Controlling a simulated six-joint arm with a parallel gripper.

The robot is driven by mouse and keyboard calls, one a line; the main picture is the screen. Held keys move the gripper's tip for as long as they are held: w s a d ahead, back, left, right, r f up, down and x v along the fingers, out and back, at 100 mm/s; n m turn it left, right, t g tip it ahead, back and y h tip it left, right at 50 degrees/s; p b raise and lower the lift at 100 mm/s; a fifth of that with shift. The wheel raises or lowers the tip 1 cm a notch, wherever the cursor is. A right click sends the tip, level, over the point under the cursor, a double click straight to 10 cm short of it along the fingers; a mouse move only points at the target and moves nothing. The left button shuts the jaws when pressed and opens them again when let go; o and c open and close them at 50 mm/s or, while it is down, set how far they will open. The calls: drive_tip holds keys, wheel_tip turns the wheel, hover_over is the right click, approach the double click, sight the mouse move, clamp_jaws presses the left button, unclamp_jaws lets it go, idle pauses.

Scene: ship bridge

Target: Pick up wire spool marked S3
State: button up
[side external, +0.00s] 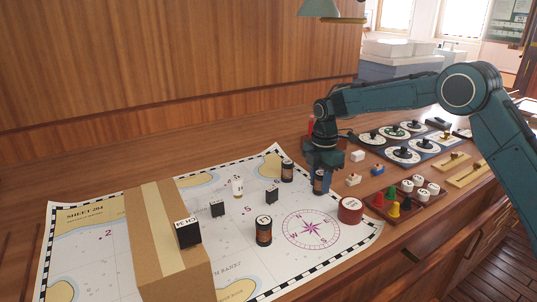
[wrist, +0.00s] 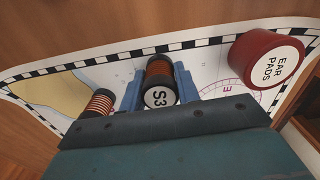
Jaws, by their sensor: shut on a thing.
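The wire spool marked S3 (wrist: 159,97) has dark end caps, copper-brown wire and a white label on its end. It stands between the two blue fingers of my gripper (wrist: 158,86) in the wrist view, with one finger on each side. In the side view my gripper (side external: 321,166) points down over the chart, shut on the spool (side external: 319,184). The spool looks upright, at or very near the chart surface; I cannot tell if there is a gap under it. My fingers hide part of it.
A second spool (side external: 287,171) stands close to the left and another (side external: 264,231) nearer the front. A red ear pads tin (side external: 350,213) stands to the right. Small black boxes (side external: 217,208) and a cardboard box (side external: 148,240) lie left. A tray of coloured pieces (side external: 405,204) is right.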

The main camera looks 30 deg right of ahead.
sight(320, 173)
wheel_tip(320, 173, up, 20)
drive_tip(key=shift+f, duration=0.2)
idle(0.4)
drive_tip(key=shift+a, duration=0.1)
idle(0.5)
